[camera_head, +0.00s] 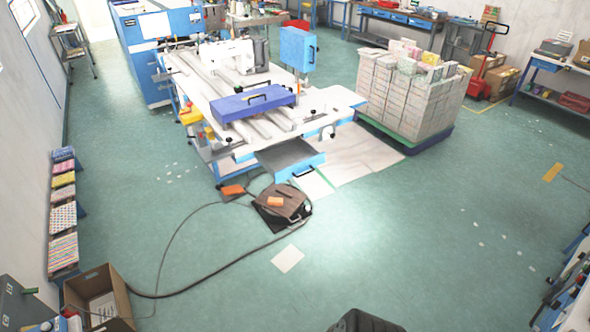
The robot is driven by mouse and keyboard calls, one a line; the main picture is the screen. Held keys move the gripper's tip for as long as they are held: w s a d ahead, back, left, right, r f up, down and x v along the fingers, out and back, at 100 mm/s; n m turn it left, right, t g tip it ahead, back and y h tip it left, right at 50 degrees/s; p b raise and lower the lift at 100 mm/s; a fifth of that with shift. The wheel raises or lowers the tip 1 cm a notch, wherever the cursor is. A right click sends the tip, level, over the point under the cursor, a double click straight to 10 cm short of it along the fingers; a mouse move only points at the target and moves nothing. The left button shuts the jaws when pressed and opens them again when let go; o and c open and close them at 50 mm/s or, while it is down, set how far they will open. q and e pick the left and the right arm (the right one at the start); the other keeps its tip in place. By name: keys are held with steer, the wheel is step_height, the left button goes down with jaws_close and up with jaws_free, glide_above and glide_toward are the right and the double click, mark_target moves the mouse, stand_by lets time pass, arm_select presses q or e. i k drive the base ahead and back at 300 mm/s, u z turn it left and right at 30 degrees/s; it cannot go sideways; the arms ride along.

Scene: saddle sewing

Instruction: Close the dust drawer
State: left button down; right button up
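The dust drawer (288,156) is under the front end of the white sewing table (205,98). It stands pulled out, with its grey inside showing and its blue front (310,165) toward me. A dark handle is on that front. I cannot make out whether anything lies in the drawer. Neither of my grippers is in view.
A brown pedal-like unit (283,201) with cables lies on the floor before the drawer. A pallet of stacked packs (408,95) stands right of the table. An open cardboard box (100,297) is at lower left. The floor at centre right is mostly clear.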

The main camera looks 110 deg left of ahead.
mark_target(289, 157)
steer(key=u, duration=3.4)
steer(key=i, duration=0.8)
steer(key=u, duration=0.55)
steer(key=i, duration=0.8)
steer(key=u, duration=0.75)
